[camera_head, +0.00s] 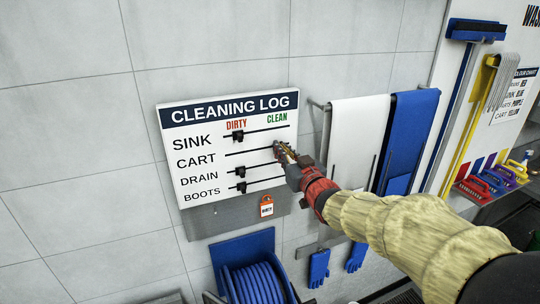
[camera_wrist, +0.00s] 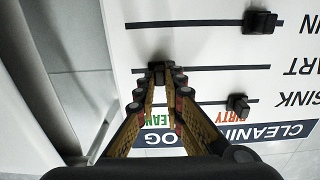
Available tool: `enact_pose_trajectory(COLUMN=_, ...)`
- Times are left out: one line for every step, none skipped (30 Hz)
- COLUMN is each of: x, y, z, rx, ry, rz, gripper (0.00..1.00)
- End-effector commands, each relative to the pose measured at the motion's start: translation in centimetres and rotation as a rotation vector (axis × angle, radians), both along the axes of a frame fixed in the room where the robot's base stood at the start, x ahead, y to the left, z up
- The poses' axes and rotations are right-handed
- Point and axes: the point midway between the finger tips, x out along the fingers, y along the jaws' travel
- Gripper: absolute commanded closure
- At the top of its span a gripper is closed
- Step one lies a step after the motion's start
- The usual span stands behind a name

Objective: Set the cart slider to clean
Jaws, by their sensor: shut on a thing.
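The white cleaning log board (camera_head: 210,201) hangs on the wall with sink, cart, drain and boots rows. My gripper (camera_head: 281,152) is at the right end of the cart line (camera_head: 248,152), under the CLEAN heading, and hides the cart knob there in the head view. In the wrist view, which is turned upside down, my gripper (camera_wrist: 161,76) is shut on the dark cart slider knob (camera_wrist: 158,68), level with the green CLEAN label (camera_wrist: 152,115). The knob sits on its line near the left end in this view.
The sink slider (camera_head: 238,135), drain slider (camera_head: 240,171) and boots slider (camera_head: 241,187) are under DIRTY. A white towel (camera_head: 357,135) and blue towel (camera_head: 411,135) hang to the right; a blue hose reel (camera_head: 256,284) is below.

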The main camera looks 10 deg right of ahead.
Motion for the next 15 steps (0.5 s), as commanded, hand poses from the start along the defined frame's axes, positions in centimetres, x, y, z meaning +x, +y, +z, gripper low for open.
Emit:
enact_pose_trajectory(x=0.1, y=-0.37, z=0.11, rx=0.0, ry=-0.001, rz=-0.004, gripper=1.0)
enact_pose_trajectory(x=0.11, y=-0.42, z=0.12, rx=0.0, ry=-0.001, rz=-0.004, gripper=1.0)
enact_pose_trajectory(x=0.11, y=-0.43, z=0.12, rx=0.001, ry=-0.001, rz=-0.004, gripper=1.0)
enact_pose_trajectory(x=0.11, y=-0.42, z=0.13, rx=0.001, ry=-0.001, rz=-0.004, gripper=1.0)
enact_pose_trajectory(x=0.11, y=-0.41, z=0.13, rx=0.001, ry=-0.001, rz=-0.004, gripper=1.0)
enact_pose_trajectory(x=0.11, y=-0.41, z=0.13, rx=0.001, ry=-0.001, rz=-0.004, gripper=1.0)
enact_pose_trajectory(x=0.11, y=-0.41, z=0.14, rx=0.001, ry=-0.001, rz=-0.004, gripper=1.0)
enact_pose_trajectory(x=0.11, y=-0.42, z=0.14, rx=0.001, ry=-0.001, rz=-0.004, gripper=1.0)
enact_pose_trajectory(x=0.11, y=-0.42, z=0.14, rx=0.001, ry=-0.001, rz=-0.005, gripper=1.0)
enact_pose_trajectory(x=0.11, y=-0.43, z=0.15, rx=0.002, ry=-0.002, rz=-0.005, gripper=0.89)
enact_pose_trajectory(x=0.12, y=-0.43, z=0.15, rx=0.002, ry=-0.002, rz=-0.005, gripper=0.87)
enact_pose_trajectory(x=0.12, y=-0.43, z=0.15, rx=0.002, ry=-0.002, rz=-0.005, gripper=0.85)
enact_pose_trajectory(x=0.11, y=-0.43, z=0.15, rx=0.002, ry=-0.002, rz=-0.005, gripper=0.83)
enact_pose_trajectory(x=0.11, y=-0.42, z=0.14, rx=0.002, ry=-0.002, rz=-0.005, gripper=0.82)
enact_pose_trajectory(x=0.11, y=-0.41, z=0.13, rx=0.001, ry=-0.001, rz=-0.005, gripper=0.79)
